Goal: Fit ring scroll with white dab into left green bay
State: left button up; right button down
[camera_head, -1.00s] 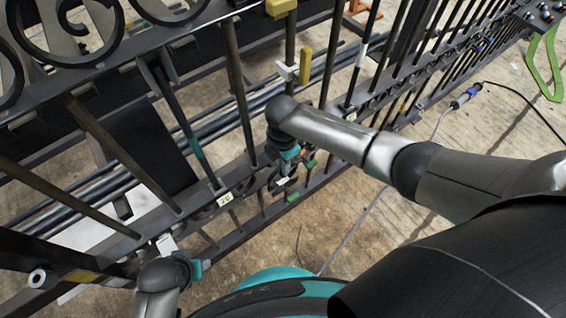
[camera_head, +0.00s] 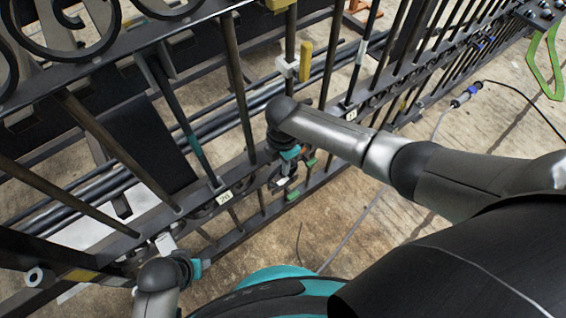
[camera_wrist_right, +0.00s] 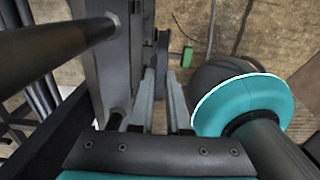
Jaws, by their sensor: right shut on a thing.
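My right gripper (camera_head: 284,181) is at the lower rail of the gate, under its teal wrist. In the right wrist view its two grey fingers (camera_wrist_right: 162,103) are close together, shut on a dark rounded piece (camera_wrist_right: 162,58) seen edge-on, which looks like the ring scroll. I cannot make out its white dab or whether it sits in a bay. Green marks show on the rail beside the gripper, one nearer (camera_head: 292,196) and one farther (camera_head: 311,163). One green mark (camera_wrist_right: 187,56) shows right of the fingers in the wrist view. My left gripper (camera_head: 166,243) is at the rail's near left part; its jaws are unclear.
Upright dark bars (camera_head: 238,85) stand close to my right gripper. A white label (camera_head: 225,197) is on the lower rail. Large scrolls (camera_head: 100,25) fill the upper left. A yellow block (camera_head: 305,62) and a white clamp (camera_head: 287,68) are on bars behind. A cable (camera_head: 345,235) crosses the floor.

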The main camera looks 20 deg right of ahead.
pick_arm(q)
jog(key=shift+f+b, duration=0.6)
pick_arm(e)
jog(key=shift+f, duration=0.9)
jog(key=c, duration=0.8)
grip_release()
notch_tip(320, 180, up, 7)
jog(key=p, duration=0.4)
jog(key=shift+f, duration=0.2)
notch_tip(320, 180, up, 4)
jog(key=shift+f+p, duration=0.2)
jog(key=shift+p, duration=0.8)
pick_arm(q)
jog(key=s+a+f, duration=0.5)
jog(key=s+f, duration=0.2)
jog(key=f, duration=0.1)
jog(key=shift+s+a+f+y+p, duration=0.2)
jog(key=shift+f+y+p, duration=0.1)
jog(key=shift+p, duration=0.15)
pick_arm(e)
jog(key=shift+r, duration=0.95)
